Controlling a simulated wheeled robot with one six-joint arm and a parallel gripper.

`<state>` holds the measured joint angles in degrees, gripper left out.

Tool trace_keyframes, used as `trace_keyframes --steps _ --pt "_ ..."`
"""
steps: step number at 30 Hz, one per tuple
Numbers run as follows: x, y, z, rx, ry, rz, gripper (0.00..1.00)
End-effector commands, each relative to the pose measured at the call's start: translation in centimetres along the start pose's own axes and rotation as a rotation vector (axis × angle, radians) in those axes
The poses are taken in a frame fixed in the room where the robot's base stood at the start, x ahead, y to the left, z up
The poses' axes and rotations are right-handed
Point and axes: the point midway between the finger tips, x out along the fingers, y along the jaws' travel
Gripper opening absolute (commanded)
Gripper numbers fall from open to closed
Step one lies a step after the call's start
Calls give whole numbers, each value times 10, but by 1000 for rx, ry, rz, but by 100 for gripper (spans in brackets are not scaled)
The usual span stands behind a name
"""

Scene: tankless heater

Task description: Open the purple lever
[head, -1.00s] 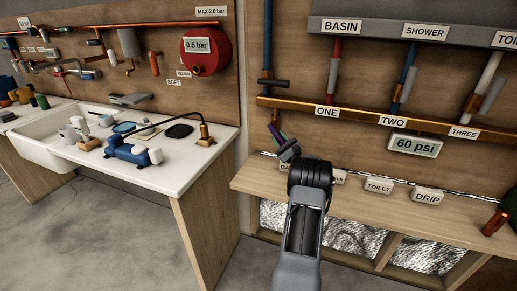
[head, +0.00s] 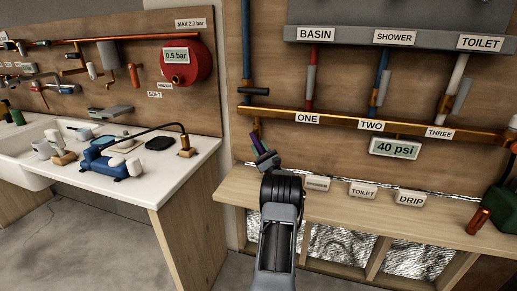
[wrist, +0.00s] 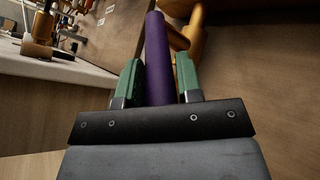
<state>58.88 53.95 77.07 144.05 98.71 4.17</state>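The purple lever (wrist: 157,50) stands up between the two green fingers of my gripper (wrist: 160,84) in the wrist view. The fingers lie close along both sides of it and appear shut on it; its lower end is hidden by my gripper body. In the head view, a small part of the purple lever (head: 256,140) shows above my gripper (head: 264,157), below the left end of the copper pipe (head: 350,122). A gauge (head: 395,149) under that pipe reads 40 psi.
A wooden bench (head: 330,203) with signs such as TOILET (head: 363,190) and DRIP (head: 410,198) lies below the pipe. A white sink counter (head: 190,165) is at the left, with a floor gap between.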

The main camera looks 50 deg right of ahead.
Motion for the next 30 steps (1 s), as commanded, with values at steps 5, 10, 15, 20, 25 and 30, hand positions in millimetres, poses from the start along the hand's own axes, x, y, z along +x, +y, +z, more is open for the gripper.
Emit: trace_keyframes --steps 5,10,15,20,25,30 --pt "0 1 0 0 -1 1 50" --pt "1 1 0 0 -2 2 56" --pt "-1 1 0 -1 -2 2 56" --pt "-16 -3 4 -2 1 -1 56" --pt "-41 -18 24 -4 1 -2 56" --pt "-64 -30 44 -3 1 -1 56"
